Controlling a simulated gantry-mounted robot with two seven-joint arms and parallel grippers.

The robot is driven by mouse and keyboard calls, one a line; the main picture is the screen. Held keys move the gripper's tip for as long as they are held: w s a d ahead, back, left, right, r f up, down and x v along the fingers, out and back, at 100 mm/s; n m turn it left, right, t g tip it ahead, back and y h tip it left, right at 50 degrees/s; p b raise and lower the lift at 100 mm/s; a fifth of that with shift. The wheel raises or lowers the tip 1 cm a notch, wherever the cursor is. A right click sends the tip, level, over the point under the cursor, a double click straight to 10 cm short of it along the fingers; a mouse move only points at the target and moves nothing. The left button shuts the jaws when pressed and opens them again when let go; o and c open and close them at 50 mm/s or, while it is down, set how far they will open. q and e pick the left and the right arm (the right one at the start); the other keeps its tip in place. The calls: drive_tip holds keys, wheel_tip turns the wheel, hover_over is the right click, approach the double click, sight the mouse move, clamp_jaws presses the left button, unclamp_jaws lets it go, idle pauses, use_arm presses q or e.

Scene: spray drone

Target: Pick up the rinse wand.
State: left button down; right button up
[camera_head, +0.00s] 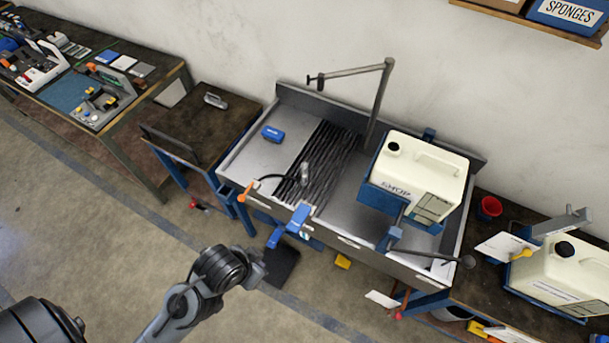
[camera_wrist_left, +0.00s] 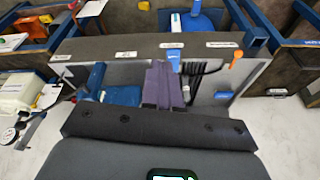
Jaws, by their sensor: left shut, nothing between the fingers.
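What looks like the rinse wand has a grey head (camera_head: 304,172) over the sink's black slats, with a blue handle (camera_head: 298,218) below it at the front rim. In the left wrist view, the wand's blue end (camera_wrist_left: 173,57) shows at the sink's rim. The link between its head and handle is unclear. My left gripper (camera_wrist_left: 159,66) is shut and empty, its fingers over the sink in the wrist view and partly covering the slatted area. In the head view, my left arm comes in before the sink, its fingers hard to make out. My right gripper is not in view.
The metal sink (camera_head: 375,250) holds a white tank (camera_head: 418,172) on its right side and a blue block (camera_head: 272,133) at its left. A bent grey pipe (camera_head: 380,95) rises at the back. A black hose with an orange end (camera_head: 245,191) crosses the left rim.

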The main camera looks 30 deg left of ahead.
use_arm(q)
drive_tip(key=c, duration=0.7)
unclamp_jaws()
